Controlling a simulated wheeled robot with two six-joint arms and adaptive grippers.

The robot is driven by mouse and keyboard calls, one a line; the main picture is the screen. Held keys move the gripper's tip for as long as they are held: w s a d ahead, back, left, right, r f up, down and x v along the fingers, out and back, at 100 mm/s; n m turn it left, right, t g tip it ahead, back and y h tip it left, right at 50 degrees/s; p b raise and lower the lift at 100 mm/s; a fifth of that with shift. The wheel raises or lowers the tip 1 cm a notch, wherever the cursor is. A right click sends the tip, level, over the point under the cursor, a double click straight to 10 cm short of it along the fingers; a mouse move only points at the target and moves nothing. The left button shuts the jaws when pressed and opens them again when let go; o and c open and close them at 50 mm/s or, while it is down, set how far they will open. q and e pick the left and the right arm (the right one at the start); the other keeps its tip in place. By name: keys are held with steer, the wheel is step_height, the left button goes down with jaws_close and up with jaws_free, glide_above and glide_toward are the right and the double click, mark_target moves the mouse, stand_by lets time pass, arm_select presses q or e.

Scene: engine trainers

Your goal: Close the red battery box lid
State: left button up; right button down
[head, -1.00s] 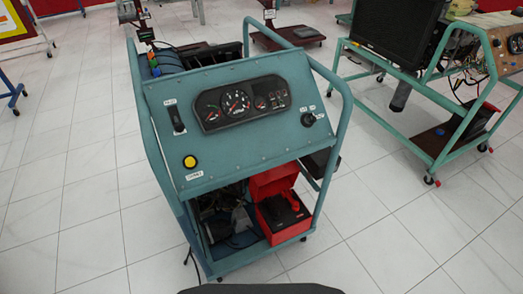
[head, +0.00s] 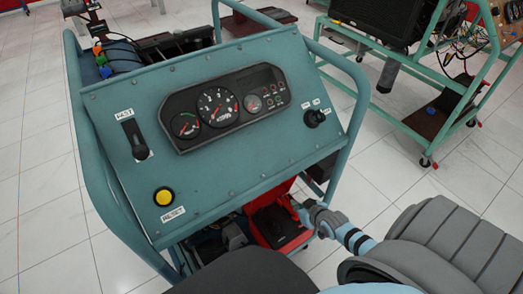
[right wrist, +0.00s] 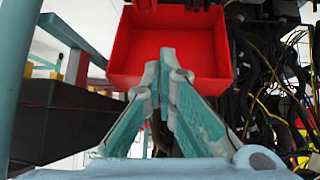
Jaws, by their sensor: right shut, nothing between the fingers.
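The red battery box (head: 292,238) sits low in the teal engine trainer, with a black battery top (head: 268,226) showing inside. Its red lid (head: 283,188) stands raised at the back of the box, so the box is open; the panel hides part of it. My right gripper (head: 298,207) is at the right side of the box, close to the lid. In the right wrist view a hollow red part, seemingly the lid (right wrist: 118,50), lies just ahead of the right gripper (right wrist: 167,55). Its fingers are together and empty. I cannot tell whether they touch the red part. My left gripper is out of view.
The trainer's sloping gauge panel (head: 200,150) overhangs the box. The teal frame tube (head: 352,125) runs down its right side, near my right arm. Cables (right wrist: 275,95) hang beside the box. Another trainer stand (head: 440,125) is at the back right, with clear tiled floor between.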

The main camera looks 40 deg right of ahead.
steer(key=w+r+t+y+b, duration=0.1)
steer(key=w+r+t+b, duration=0.2)
steer(key=w+r, duration=0.55)
steer(key=shift+n, duration=0.3)
steer(key=b+x, duration=0.1)
steer(key=x, duration=0.1)
steer(key=b+x, duration=0.1)
steer(key=x, duration=0.1)
steer(key=b+x, duration=0.2)
steer(key=x, duration=0.1)
steer(key=shift+s+a+f, duration=0.1)
steer(key=shift+a+f, duration=0.15)
steer(key=shift+a, duration=0.1)
steer(key=shift+b+x, duration=0.6)
steer(key=shift+x, duration=0.45)
steer(key=shift+w, duration=0.4)
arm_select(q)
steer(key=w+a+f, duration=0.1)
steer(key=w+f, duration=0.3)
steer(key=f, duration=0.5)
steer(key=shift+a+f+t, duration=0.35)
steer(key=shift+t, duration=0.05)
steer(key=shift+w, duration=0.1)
arm_select(e)
steer(key=shift+s, duration=0.1)
